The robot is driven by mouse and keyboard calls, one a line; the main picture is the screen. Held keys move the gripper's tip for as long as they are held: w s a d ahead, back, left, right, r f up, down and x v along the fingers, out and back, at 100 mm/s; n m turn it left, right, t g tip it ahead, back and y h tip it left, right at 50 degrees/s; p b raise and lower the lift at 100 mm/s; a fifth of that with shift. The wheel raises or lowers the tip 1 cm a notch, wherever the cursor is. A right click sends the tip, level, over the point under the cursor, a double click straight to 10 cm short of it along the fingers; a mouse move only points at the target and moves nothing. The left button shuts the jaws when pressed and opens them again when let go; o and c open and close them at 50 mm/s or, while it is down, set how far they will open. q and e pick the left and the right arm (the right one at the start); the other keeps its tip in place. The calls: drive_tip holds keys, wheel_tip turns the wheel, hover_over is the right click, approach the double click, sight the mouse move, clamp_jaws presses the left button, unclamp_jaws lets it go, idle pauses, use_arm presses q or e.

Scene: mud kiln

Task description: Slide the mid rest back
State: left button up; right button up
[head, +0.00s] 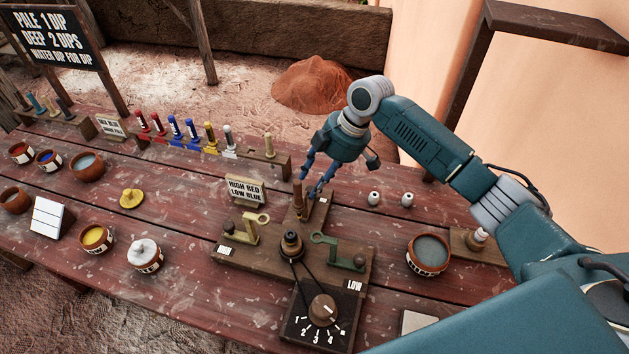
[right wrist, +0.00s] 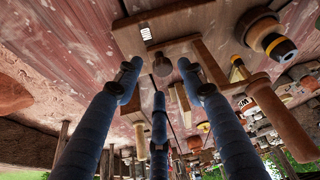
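A wooden cross-shaped board (head: 330,262) lies on the table. Its back arm carries upright wooden pegs (head: 298,196), which look like the mid rest; I cannot tell its exact shape. My right gripper (head: 314,180) is just above and behind this arm, fingers pointing down. In the right wrist view its blue fingers (right wrist: 158,80) are spread apart, with a round wooden knob (right wrist: 162,66) seen between the tips. I cannot tell whether any finger touches it. My left gripper is not in view.
A yellow lever (head: 247,230) and a green lever (head: 338,250) flank a dark central knob (head: 291,244). A numbered dial box (head: 322,312) is in front. A "HIGH RED LOW BLUE" sign (head: 245,190) stands left. Two small white pieces (head: 374,198) and a grey-filled bowl (head: 428,254) are right.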

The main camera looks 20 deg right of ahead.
drive_tip(key=v, duration=1)
drive_tip(key=shift+d+r, duration=0.25)
drive_tip(key=shift+r, duration=0.1)
